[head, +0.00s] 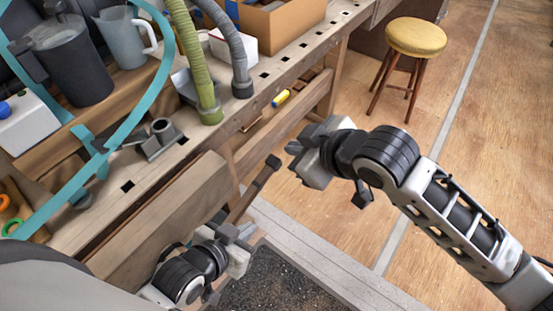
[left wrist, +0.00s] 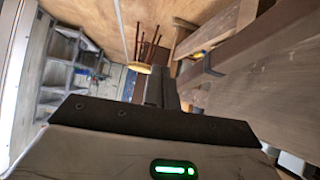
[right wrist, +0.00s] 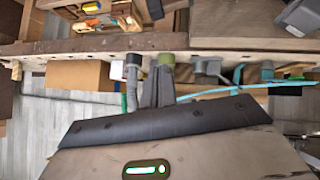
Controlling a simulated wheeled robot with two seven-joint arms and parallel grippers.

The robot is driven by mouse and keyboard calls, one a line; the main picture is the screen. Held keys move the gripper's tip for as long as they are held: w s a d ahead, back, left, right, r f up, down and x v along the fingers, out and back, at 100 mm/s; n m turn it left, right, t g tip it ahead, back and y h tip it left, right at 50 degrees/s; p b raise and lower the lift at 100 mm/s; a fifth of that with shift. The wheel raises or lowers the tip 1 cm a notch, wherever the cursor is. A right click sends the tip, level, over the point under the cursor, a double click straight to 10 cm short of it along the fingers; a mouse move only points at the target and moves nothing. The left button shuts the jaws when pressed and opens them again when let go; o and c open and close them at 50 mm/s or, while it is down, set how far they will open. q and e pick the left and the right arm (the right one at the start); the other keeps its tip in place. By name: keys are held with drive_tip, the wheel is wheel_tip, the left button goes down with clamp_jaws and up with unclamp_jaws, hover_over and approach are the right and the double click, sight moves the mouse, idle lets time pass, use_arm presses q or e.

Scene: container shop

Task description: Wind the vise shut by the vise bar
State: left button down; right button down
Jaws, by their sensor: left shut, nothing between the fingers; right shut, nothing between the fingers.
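The vise's broad wooden jaw (head: 165,218) is at the front of the workbench in the head view. The vise bar (head: 248,198), a brown rod with a dark end knob, slants up to the right beside it. Its lower end is hidden near my left gripper. My left gripper (head: 245,236) is shut and empty, close below the bar; I cannot tell whether they touch. Its shut fingers also show in the left wrist view (left wrist: 160,88). My right gripper (head: 298,150) is shut and empty, to the right of the bar's knob and apart from it in the picture.
The workbench (head: 85,222) carries a dark jug (head: 68,62), a clear pitcher (head: 124,40), green (head: 196,62) and grey hoses, a teal strap and a cardboard box (head: 285,22). A yellow stool (head: 416,38) stands at the back right. A dark mat (head: 275,287) lies below; the wooden floor is open at right.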

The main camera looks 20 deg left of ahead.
hover_over(277, 163)
drive_tip(key=s, duration=0.1)
drive_tip(key=shift+n, duration=0.4)
wheel_tip(277, 163, down, 6)
drive_tip(key=shift+s+a+f+b, duration=0.15)
drive_tip(key=shift+f+b, duration=0.1)
drive_tip(key=shift+b, duration=0.15)
drive_tip(key=shift+w+f, duration=0.2)
drive_tip(key=shift+f, duration=0.45)
drive_tip(key=shift+w+f, duration=0.2)
drive_tip(key=shift+f, duration=0.4)
use_arm(q)
drive_tip(key=shift+w+d, duration=0.15)
drive_tip(key=shift+w, duration=0.1)
use_arm(e)
drive_tip(key=shift+w+f, duration=0.25)
drive_tip(key=shift+f, duration=0.55)
drive_tip(key=shift+f, duration=0.1)
